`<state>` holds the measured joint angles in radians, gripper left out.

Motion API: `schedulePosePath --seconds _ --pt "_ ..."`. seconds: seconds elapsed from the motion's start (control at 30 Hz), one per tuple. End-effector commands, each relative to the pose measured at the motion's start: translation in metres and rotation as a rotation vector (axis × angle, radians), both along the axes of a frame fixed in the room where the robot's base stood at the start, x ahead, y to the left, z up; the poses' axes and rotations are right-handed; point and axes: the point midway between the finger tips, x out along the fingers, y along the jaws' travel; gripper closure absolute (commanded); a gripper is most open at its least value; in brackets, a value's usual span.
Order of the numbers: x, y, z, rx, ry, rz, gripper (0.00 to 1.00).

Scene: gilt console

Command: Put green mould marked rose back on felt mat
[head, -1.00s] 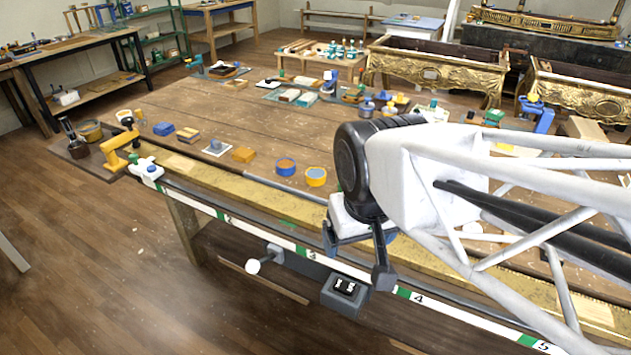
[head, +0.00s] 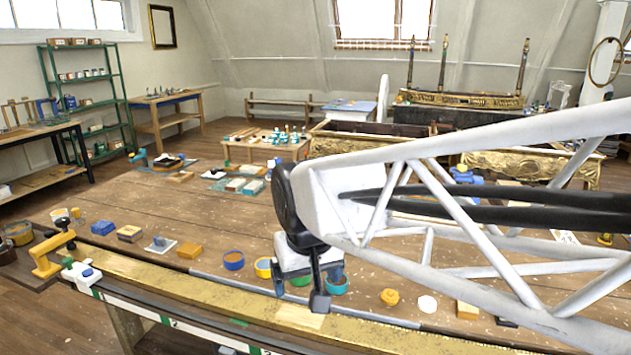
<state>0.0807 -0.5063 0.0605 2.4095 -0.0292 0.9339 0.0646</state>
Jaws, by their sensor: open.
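My gripper (head: 299,289) hangs in front of the bench, pointing down, with its fingers apart and nothing seen between them. A dull green mat (head: 219,186), perhaps the felt mat, lies far back on the bench, well away from my gripper. Small pale and greenish blocks (head: 252,187) are on it. One of them may be the green mould, but they are too small for me to read any rose mark. My arm hides part of the bench to the right.
A yellow clamp (head: 50,257) stands at the left front corner. Gilt consoles (head: 365,139) stand behind the bench. The middle of the bench top is mostly clear.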

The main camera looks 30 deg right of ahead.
Motion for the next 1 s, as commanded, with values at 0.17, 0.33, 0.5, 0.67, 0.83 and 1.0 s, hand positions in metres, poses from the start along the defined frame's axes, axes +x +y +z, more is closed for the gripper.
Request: schedulePosePath --seconds 0.17,0.33,0.5,0.67,0.83,1.0 --pt "0.044 -0.023 0.018 -0.003 -0.004 -0.063 0.11" --pt "0.084 -0.047 0.033 -0.006 -0.012 -0.123 0.11" --pt "0.124 -0.075 0.045 -0.011 -0.019 -0.181 0.11" --pt "0.16 -0.104 0.053 -0.014 -0.026 -0.236 0.11" --pt "0.198 -0.137 0.06 -0.017 -0.033 -0.295 0.11" --pt "0.234 -0.174 0.063 -0.022 -0.04 -0.353 0.11"
